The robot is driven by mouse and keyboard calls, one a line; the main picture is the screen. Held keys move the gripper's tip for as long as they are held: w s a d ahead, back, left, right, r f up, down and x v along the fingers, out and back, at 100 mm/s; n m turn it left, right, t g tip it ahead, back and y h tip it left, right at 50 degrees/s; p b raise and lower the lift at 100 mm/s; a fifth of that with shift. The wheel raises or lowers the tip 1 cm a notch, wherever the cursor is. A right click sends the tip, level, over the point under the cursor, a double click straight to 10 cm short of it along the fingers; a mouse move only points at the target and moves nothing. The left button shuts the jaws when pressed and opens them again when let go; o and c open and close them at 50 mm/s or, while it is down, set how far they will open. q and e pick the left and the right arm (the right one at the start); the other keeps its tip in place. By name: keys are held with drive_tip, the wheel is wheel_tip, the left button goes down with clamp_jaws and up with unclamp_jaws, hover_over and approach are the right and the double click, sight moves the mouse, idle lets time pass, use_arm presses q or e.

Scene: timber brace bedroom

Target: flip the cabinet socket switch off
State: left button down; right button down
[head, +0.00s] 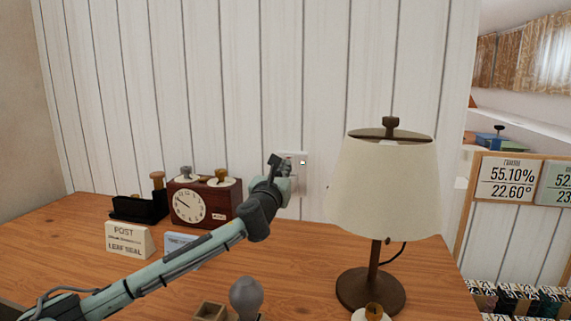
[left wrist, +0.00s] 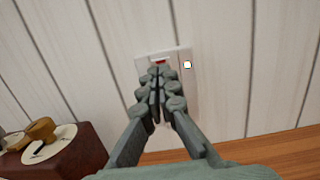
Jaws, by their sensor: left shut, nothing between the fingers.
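The white cabinet socket (head: 299,160) is on the white plank wall behind the table, left of the lamp. In the left wrist view the socket (left wrist: 182,92) shows a red mark near its upper left and a small bright light at its upper right. My left gripper (head: 275,160) is shut and empty, its fingertips in front of the socket's left part. In the left wrist view the left gripper (left wrist: 158,75) covers the plate's lower left, just below the red mark. I cannot tell whether the fingertips touch it. My right gripper is not in view.
A lamp (head: 385,185) stands right of the socket. A dark red clock box (head: 205,203) with knobs, a black tray (head: 138,209) and a sign (head: 130,239) stand at the left. A grey knobbed object (head: 246,297) is at the front of the wooden table (head: 60,250).

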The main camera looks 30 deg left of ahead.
use_arm(q)
drive_tip(key=shift+x, duration=0.95)
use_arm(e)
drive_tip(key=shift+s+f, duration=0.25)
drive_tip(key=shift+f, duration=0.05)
use_arm(q)
drive_tip(key=shift+w+a+r, duration=0.1)
drive_tip(key=shift+w+r, duration=0.05)
drive_tip(key=shift+w, duration=0.15)
drive_tip(key=shift+r, duration=0.1)
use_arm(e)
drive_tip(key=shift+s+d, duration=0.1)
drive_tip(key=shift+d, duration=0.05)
